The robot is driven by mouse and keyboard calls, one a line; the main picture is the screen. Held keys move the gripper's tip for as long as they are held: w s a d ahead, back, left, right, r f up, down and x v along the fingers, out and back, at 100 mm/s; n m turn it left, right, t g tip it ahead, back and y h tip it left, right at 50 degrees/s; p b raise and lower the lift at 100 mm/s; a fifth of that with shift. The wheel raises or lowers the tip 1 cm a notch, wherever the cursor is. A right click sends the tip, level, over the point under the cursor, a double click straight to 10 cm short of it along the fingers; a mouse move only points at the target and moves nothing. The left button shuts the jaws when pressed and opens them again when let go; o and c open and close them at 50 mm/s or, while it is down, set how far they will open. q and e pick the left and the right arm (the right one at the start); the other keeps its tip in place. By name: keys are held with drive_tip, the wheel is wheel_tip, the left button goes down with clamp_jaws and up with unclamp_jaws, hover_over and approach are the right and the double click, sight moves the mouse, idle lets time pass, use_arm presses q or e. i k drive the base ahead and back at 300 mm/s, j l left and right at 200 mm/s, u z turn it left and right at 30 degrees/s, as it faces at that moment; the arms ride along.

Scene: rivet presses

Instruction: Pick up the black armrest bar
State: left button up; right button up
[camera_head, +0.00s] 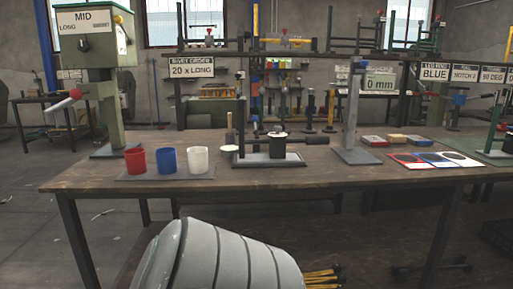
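I cannot tell for sure which thing is the black armrest bar. A dark horizontal bar with a thick end (308,140) reaches to the right from the small black fixture (276,158) at the middle of the workbench (330,181). Chair-like dark frames (357,37) stand on the raised rear shelf at the right. Neither of my grippers is in view. A pale, rounded, banded body hides part of the floor at the bottom centre.
A green press marked MID (92,47) stands at the left. Red (135,161), blue (167,160) and white (197,160) cups stand at the front left. A grey stand (353,120) and coloured cards (408,160) are at the right. Some bare bench lies along the front edge.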

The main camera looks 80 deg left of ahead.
sight(277, 143)
drive_tip(key=u, duration=1.85)
